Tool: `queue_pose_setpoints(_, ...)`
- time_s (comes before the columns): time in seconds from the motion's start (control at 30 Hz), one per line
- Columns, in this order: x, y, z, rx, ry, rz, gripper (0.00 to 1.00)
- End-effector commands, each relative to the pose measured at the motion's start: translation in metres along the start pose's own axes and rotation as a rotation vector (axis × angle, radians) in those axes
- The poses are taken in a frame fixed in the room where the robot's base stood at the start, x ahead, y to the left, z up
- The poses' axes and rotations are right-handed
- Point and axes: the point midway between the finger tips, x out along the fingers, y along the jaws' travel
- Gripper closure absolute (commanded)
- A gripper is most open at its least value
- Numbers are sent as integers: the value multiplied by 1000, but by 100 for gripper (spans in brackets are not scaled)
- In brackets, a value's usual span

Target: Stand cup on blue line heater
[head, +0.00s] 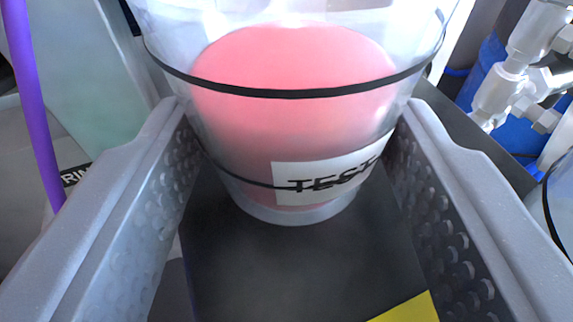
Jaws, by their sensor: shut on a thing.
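A clear cup (300,130) with pink liquid, black ring lines and a white label reading "TEST" stands upright between the fingers of my gripper (293,125). My gripper is shut on the cup, one finger on each side. A dark flat surface (300,265) with a yellow patch at its lower right lies below the cup. I cannot tell whether the cup's base touches it. Blue parts (485,75) show at the upper right behind white fittings. I cannot tell which of these is the blue line heater.
White pipe fittings (510,80) stand close at the upper right. Part of another clear container (560,200) with a black ring shows at the right edge. A purple hose (30,100) runs down the left, beside a partly hidden black-and-white label (75,175).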

Motion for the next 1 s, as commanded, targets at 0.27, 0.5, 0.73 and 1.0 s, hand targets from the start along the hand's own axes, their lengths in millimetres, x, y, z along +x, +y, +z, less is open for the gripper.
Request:
queue_pose_setpoints(0.27,0,0,1,0,1,0,27)
queue_pose_setpoints(0.5,0,0,0,-1,1,0,27)
queue_pose_setpoints(0.73,-12,2,-3,0,1,2,27)
queue_pose_setpoints(1.0,-58,2,-4,0,0,3,27)
